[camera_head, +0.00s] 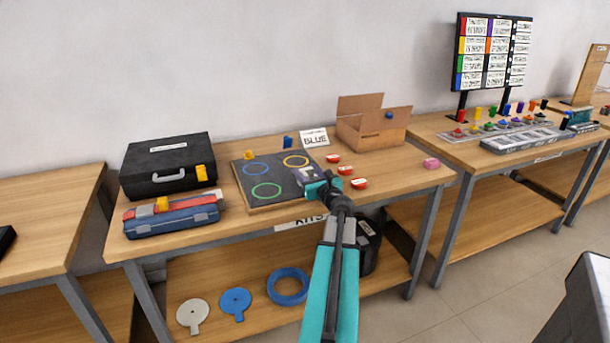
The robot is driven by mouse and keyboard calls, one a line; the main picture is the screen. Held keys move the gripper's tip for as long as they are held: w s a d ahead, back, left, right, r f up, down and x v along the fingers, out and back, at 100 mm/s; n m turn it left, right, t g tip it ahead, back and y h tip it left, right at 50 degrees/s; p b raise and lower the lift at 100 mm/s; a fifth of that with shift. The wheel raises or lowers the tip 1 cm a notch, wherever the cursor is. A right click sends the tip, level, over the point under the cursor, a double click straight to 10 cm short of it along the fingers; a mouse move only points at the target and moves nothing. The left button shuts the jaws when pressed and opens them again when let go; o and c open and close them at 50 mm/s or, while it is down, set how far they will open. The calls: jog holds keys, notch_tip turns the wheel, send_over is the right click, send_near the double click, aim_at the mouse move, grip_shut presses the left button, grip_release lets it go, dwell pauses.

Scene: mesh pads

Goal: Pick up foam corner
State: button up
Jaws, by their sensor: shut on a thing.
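My gripper (314,187) is at the end of the teal arm, over the right part of the dark board on the middle table. It is shut on a small greyish-purple piece, which I take to be the foam corner (306,175). The piece is partly hidden by the jaws, and its exact shape is too small to tell. I cannot tell whether it touches the board.
The dark board (240,177) carries blue, orange and green rings. A black case (168,165) and blue toolbox (172,217) stand left.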

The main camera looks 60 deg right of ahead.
aim_at(306, 170)
jog(key=shift+r, duration=0.15)
jog(key=shift+r, duration=1.8)
jog(key=s+a, duration=0.1)
jog(key=a, duration=0.1)
jog(key=s+a, duration=0.4)
jog(key=a, duration=0.1)
jog(key=shift+r, duration=0.2)
jog(key=shift+w+d+r+p, duration=0.1)
jog(key=shift+d+r+p, duration=0.05)
jog(key=shift+p, duration=1)
jog(key=shift+a+p, duration=0.3)
jog(key=shift+p, duration=0.9)
jog(key=s+a+p, duration=0.1)
jog(key=p, duration=0.3)
jog(key=shift+r, duration=0.1)
jog(key=p, duration=0.4)
jog(key=shift+s+a, duration=0.3)
jog(key=shift+a, duration=0.05)
